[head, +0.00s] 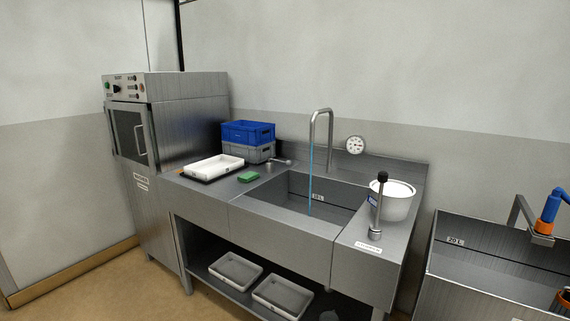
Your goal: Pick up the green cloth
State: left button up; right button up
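A small green block-shaped item (248,177), which may be the green cloth folded up, lies on the steel counter (215,191). It is between the white tray and the left edge of the sink basin. It is too small in the picture to tell cloth from sponge. Neither of my grippers shows in the head view.
A white tray (215,166) lies left of the green item, with blue (248,132) and grey crates (248,153) behind. The basin (290,205) has a tall tap (331,135) with a blue stream. A white pot (395,205) stands right. Floor in front is clear.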

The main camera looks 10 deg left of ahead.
aim_at(247, 177)
jog(key=u, duration=1.55)
jog(key=i, duration=3.25)
jog(key=z, duration=3.65)
